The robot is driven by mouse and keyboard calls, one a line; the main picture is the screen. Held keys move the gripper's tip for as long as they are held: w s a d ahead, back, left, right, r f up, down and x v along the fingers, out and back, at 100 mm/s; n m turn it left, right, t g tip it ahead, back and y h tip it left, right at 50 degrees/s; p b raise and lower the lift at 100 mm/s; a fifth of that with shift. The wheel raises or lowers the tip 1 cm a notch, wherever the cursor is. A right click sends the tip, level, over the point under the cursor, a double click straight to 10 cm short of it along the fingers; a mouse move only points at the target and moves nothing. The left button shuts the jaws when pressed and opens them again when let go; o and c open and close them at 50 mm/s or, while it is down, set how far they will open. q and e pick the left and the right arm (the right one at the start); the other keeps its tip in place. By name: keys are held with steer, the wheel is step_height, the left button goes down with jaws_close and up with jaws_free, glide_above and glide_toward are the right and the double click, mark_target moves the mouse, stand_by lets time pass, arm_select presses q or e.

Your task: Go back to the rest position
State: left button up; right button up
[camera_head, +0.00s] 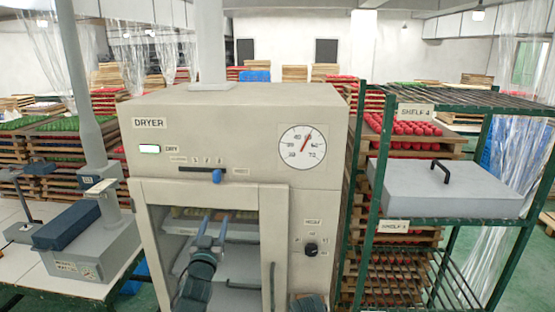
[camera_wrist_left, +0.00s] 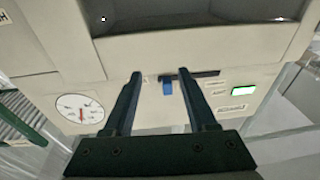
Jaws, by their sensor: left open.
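My left gripper (camera_head: 214,222) is in front of the dryer's lower opening in the head view, its two fingers pointing up and away. In the left wrist view the gripper (camera_wrist_left: 160,76) is open, with a clear gap and nothing between the fingers. The dryer (camera_head: 235,115) stands straight ahead; its panel (camera_wrist_left: 205,95) fills much of the wrist view, with the blue slider knob (camera_wrist_left: 168,88) seen between the fingers. I cannot tell whether the fingers touch the dryer.
A green-framed rack (camera_head: 372,200) stands right of the dryer, bearing a grey lidded box (camera_head: 450,190) with a black handle. A white table (camera_head: 25,275) at the left holds a grey and blue device (camera_head: 85,240). The dryer's dial (camera_head: 303,147) and green-lit display (camera_head: 150,149) show.

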arm_select(q)
steer(key=s+d+f+g+b, duration=0.1)
steer(key=s+d+f+g, duration=0.25)
steer(key=f, duration=0.35)
steer(key=s+d+f+m+g, duration=0.1)
steer(key=s+d+f+g, duration=0.2)
steer(key=f, duration=0.4)
steer(key=s+d+f+g+b, duration=0.1)
steer(key=d+f+g, duration=0.25)
steer(key=f, duration=0.35)
steer(key=s+d+f+m+g, duration=0.1)
steer(key=s+d+f+g, duration=0.1)
steer(key=s, duration=0.4)
steer(key=s+d+f+m+g, duration=0.1)
steer(key=s+d+f+g, duration=0.1)
steer(key=s, duration=0.4)
steer(key=s+d+f+m+g+b, duration=0.1)
steer(key=s+f+g, duration=0.2)
steer(key=s+g, duration=0.2)
steer(key=shift+s+d+f+g+y, duration=0.2)
steer(key=shift+s+d+g+y, duration=0.15)
steer(key=shift+s, duration=0.35)
steer(key=shift+o, duration=0.3)
stand_by(0.8)
